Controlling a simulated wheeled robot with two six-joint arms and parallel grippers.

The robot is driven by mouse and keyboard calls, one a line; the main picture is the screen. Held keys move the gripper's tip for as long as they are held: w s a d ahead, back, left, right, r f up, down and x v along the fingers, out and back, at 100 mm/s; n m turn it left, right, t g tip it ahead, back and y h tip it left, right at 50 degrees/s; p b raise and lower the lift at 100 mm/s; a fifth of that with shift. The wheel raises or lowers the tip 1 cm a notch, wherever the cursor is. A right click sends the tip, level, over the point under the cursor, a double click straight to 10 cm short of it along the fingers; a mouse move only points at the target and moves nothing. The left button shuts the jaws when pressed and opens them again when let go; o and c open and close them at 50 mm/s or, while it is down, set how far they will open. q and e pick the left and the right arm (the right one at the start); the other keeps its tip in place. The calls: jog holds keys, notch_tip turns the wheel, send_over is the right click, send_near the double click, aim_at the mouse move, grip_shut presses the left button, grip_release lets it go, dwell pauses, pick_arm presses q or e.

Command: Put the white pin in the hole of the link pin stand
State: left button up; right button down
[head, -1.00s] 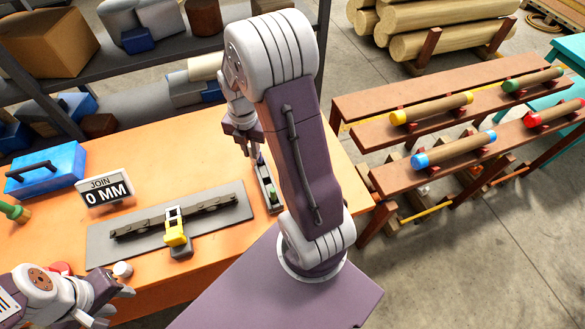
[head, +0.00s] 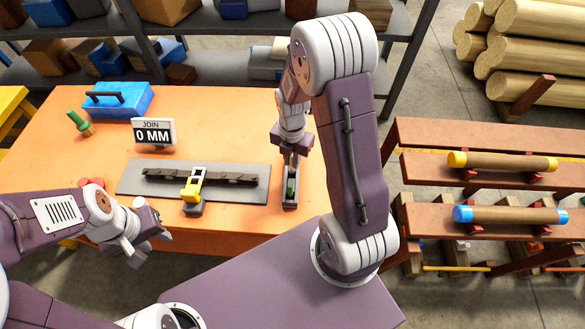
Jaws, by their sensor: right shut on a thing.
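The link pin stand (head: 290,201) is a small, narrow dark grey block at the right of the orange table, with a green piece (head: 291,187) in it. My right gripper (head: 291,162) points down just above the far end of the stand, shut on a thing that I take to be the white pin. The pin is mostly hidden by the fingers, and I cannot tell whether it touches the stand. The hole is not clearly visible. My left gripper (head: 148,243) is off the table's front edge at left, its fingers apart and empty.
A grey plate (head: 235,191) with a dark strip and yellow clamp (head: 193,185) lies left of the stand. Behind are a "JOIN 0 MM" sign (head: 153,133) and blue toolbox (head: 117,100). Racks with rolls (head: 505,162) stand right.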

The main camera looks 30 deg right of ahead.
aim_at(292, 173)
notch_tip(292, 173, down, 3)
jog(key=shift+s+a+f, duration=0.1)
jog(key=shift+a+f, duration=0.05)
jog(key=shift+f, duration=0.6)
jog(key=c, duration=1.4)
grip_release()
notch_tip(292, 173, up, 12)
jog(key=shift+r, duration=0.2)
jog(key=s+a+m, duration=0.1)
jog(key=s+m, duration=0.1)
jog(key=m, duration=0.6)
jog(key=s+a+f+m, duration=0.1)
jog(key=s+a+m, duration=0.1)
jog(key=m, duration=0.7)
jog(key=s+a+m+t, duration=0.1)
jog(key=s+m, duration=0.3)
jog(key=m, duration=0.4)
jog(key=shift+s+a+f+b, duration=0.15)
jog(key=shift+a+f+b, duration=0.2)
jog(key=shift+a, duration=0.05)
